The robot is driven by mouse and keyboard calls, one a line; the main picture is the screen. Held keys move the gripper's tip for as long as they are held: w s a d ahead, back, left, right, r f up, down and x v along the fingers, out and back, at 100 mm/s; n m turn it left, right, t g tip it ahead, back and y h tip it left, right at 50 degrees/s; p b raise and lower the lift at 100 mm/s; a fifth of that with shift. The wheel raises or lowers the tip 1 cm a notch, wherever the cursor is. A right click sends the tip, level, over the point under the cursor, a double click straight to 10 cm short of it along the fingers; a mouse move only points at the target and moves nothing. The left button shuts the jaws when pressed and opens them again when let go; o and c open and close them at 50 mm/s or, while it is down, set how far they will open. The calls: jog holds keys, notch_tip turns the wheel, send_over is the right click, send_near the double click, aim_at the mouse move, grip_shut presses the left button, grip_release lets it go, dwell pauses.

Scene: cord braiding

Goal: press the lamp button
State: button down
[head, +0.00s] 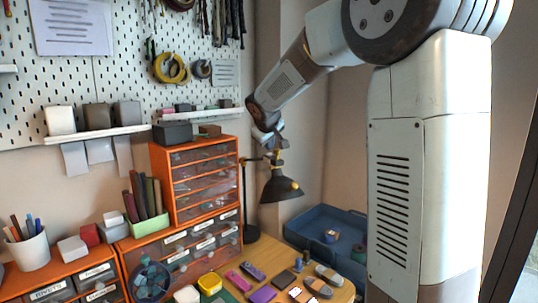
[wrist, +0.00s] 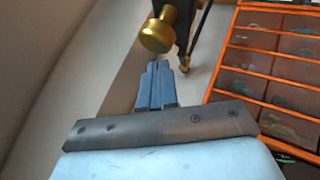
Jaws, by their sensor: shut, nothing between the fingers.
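A black desk lamp (head: 281,187) with brass-coloured parts stands beside the orange drawer unit, its shade hanging downward. In the wrist view a round brass knob (wrist: 157,30) on the lamp shows just beyond my fingertips; I cannot tell whether it is the button. My gripper (wrist: 158,68) is shut and empty, its fingers pointing toward the knob with what looks like a small gap. In the head view my gripper (head: 273,140) is small and hangs at the top of the lamp; whether it touches the lamp cannot be told there.
An orange drawer unit (head: 154,184) stands close left of the lamp; it is at the right in the wrist view (wrist: 218,62). A blue bin (head: 300,222) lies behind right. Several small coloured items cover the wooden table (head: 268,258). A pegboard (head: 110,75) hangs on the wall.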

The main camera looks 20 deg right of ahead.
jog(key=shift+f, duration=0.15)
jog(key=shift+f, duration=0.25)
jog(key=shift+r, duration=0.15)
dwell(0.4)
jog(key=shift+r, duration=0.35)
jog(key=shift+r, duration=3)
